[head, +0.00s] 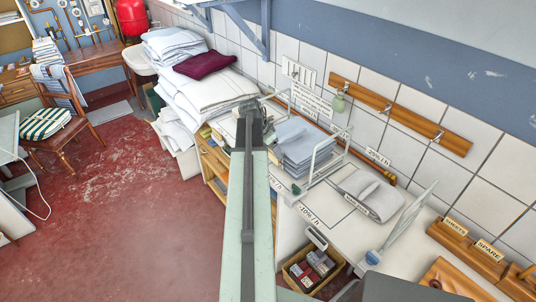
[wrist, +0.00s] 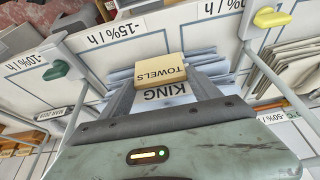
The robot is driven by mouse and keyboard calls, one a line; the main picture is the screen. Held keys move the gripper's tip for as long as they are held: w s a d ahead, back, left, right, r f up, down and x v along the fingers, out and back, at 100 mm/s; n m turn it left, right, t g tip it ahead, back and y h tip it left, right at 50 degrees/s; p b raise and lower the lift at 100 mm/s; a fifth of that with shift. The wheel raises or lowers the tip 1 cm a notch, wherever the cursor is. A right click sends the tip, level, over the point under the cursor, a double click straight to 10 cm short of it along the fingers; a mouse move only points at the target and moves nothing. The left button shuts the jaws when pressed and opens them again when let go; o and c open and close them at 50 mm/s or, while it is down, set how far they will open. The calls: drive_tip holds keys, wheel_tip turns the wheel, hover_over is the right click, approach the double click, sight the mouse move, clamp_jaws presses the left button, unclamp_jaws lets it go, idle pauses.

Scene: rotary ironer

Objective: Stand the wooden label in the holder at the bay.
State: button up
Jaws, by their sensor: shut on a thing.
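The wooden label (wrist: 160,72) is a small tan block reading TOWELS, upside down in the wrist view. My gripper (wrist: 163,90) is shut on it, with one dark finger on each side. In the head view my gripper (head: 250,112) is at the left end of a white wire rack (head: 318,160) around a pale blue linen stack (head: 300,143); the label cannot be made out there. In the wrist view the word KING shows on a pale surface behind the label, between the fingers. I cannot tell which part is the label's holder.
The wire frames in the wrist view carry a green clip (wrist: 56,70) and a yellow clip (wrist: 272,17). A folded grey cloth (head: 370,193) lies right of the rack. Wooden blocks marked SHEETS (head: 455,226) and SPARE (head: 488,250) stand far right. White linen (head: 205,85) is piled left.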

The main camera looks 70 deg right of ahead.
sight(272, 156)
wheel_tip(272, 156, down, 4)
drive_tip(key=b, duration=0.3)
drive_tip(key=shift+s+b, duration=0.1)
drive_tip(key=shift+b, duration=0.25)
drive_tip(key=shift+w+r, duration=0.2)
drive_tip(key=shift+r, duration=0.05)
drive_tip(key=shift+f, duration=0.15)
drive_tip(key=o, duration=1.3)
drive_tip(key=shift+r+p, duration=0.35)
drive_tip(key=shift+p, duration=0.05)
drive_tip(key=p+v, duration=1)
drive_tip(key=v, duration=0.1)
drive_tip(key=shift+r+p, duration=0.3)
drive_tip(key=shift+p, duration=0.05)
